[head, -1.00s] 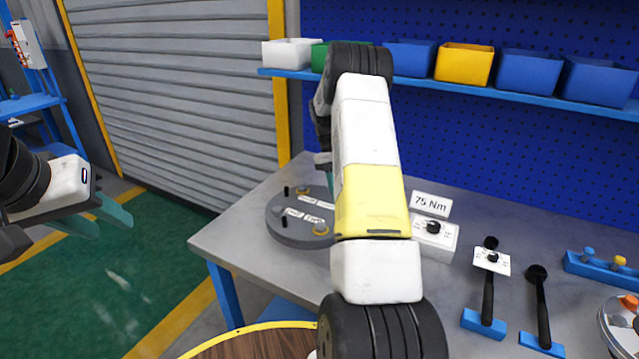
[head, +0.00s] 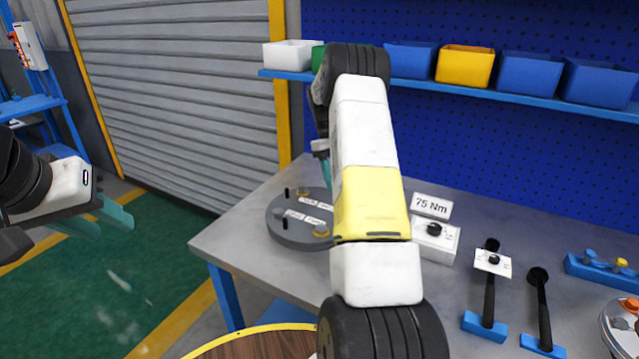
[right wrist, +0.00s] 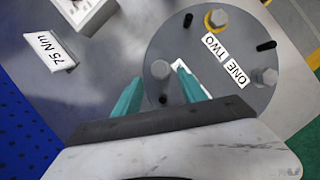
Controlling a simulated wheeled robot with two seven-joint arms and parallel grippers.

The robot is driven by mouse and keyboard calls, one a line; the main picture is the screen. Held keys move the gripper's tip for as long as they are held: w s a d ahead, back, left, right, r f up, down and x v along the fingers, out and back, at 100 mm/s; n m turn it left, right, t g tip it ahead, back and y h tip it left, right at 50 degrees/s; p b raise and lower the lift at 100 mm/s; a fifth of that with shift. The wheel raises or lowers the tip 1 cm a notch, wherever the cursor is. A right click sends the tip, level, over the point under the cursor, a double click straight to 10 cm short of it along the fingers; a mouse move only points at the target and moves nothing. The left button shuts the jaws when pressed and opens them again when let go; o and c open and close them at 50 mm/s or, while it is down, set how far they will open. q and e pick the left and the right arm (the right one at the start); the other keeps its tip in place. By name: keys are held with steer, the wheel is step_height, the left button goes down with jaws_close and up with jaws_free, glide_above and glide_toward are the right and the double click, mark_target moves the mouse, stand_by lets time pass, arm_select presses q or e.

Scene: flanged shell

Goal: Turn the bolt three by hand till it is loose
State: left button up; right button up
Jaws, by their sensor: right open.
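The round grey flanged cover (head: 285,236) lies on the bench, partly behind my right arm. In the right wrist view the cover (right wrist: 222,108) carries labels ONE (right wrist: 236,74) and TWO (right wrist: 210,44) beside two bolts. A third bolt head (right wrist: 160,69), grey, shows between the tips of my right gripper (right wrist: 161,80); it appears to be bolt three. Its label is mostly hidden behind a finger. The right fingers are open, one either side of it in the picture; contact cannot be told. My left gripper (head: 114,230) is open and empty, off the bench's left side.
Black pegs stand on the cover. A 75 Nm sign (head: 431,205) and a white box with a knob (head: 435,242) stand right of it. Two black-handled tools (head: 488,300) stand farther right, beside a blue bolt rack (head: 600,268). Bins line the shelf (head: 510,93) above.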

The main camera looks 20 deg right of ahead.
steer(key=v, duration=0.3)
steer(key=shift+r, duration=0.15)
stand_by(0.3)
steer(key=s+a+r+t+y, duration=0.1)
steer(key=s+a+r+t, duration=0.2)
steer(key=s+a+r, duration=0.4)
steer(key=s+a+r+t, duration=0.3)
steer(key=s+a+r, duration=0.1)
steer(key=r, duration=0.6)
steer(key=s+a+t+y, duration=0.1)
steer(key=s+a+t, duration=0.1)
steer(key=s+a, duration=0.3)
steer(key=s+a+m+t+y, duration=0.1)
steer(key=s+a, duration=0.4)
steer(key=s, duration=0.8)
steer(key=shift+s+m+t, duration=0.3)
steer(key=shift+s+t, duration=0.05)
steer(key=shift+t, duration=0.55)
steer(key=shift+f, duration=0.1)
